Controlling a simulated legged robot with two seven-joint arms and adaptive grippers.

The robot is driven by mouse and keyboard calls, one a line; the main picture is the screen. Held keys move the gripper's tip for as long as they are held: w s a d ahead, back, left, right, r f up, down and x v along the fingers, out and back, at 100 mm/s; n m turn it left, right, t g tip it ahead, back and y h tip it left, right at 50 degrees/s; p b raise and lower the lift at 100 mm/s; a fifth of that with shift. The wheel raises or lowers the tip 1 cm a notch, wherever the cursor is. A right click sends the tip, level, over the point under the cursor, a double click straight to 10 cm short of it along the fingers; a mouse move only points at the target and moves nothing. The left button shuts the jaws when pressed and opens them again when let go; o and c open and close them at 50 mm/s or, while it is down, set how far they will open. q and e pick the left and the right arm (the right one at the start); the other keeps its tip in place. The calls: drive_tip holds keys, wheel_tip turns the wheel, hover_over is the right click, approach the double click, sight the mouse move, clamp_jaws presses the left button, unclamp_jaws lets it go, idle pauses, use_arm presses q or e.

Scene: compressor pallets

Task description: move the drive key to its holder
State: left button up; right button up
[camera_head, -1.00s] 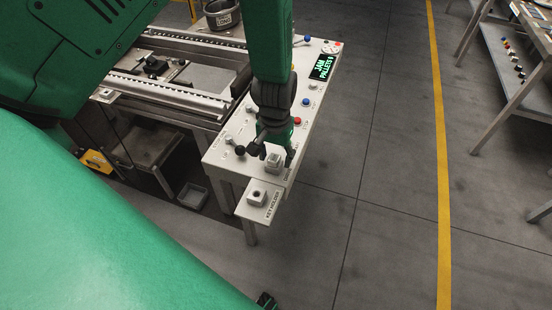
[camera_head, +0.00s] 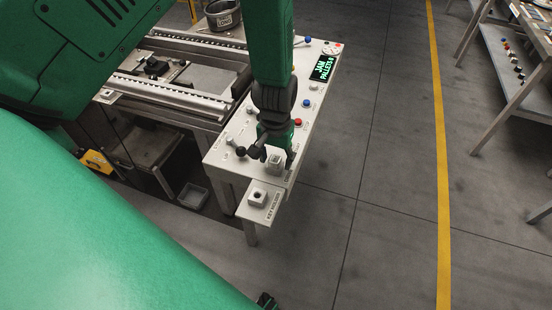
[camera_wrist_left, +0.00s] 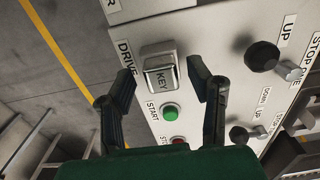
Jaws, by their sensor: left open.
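The drive key is a grey block marked KEY (camera_wrist_left: 160,77), seated in a socket by the DRIVE label on the white control panel. It also shows in the head view (camera_head: 275,160), just below my left gripper (camera_head: 273,157). In the left wrist view the two dark fingers of my left gripper (camera_wrist_left: 163,76) are apart, one on each side of the key, and hold nothing. I cannot tell if they touch it. The key holder (camera_head: 257,198) is a light block with a dark square opening, on a small shelf at the panel's near end.
A green START button (camera_wrist_left: 170,111) and a red button (camera_wrist_left: 179,140) sit close to the key. Black knobs (camera_wrist_left: 262,56) stand up to the right. A lit JAM display (camera_head: 324,67) is farther up the panel. A conveyor (camera_head: 180,80) lies left; open floor lies right.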

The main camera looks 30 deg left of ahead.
sight(275, 159)
use_arm(q)
drive_tip(key=shift+a, duration=0.1)
idle(0.6)
clamp_jaws()
drive_tip(key=shift+p, duration=0.3)
drive_tip(key=shift+r, duration=0.15)
drive_tip(key=shift+r+p, duration=2.65)
drive_tip(key=shift+r, duration=0.25)
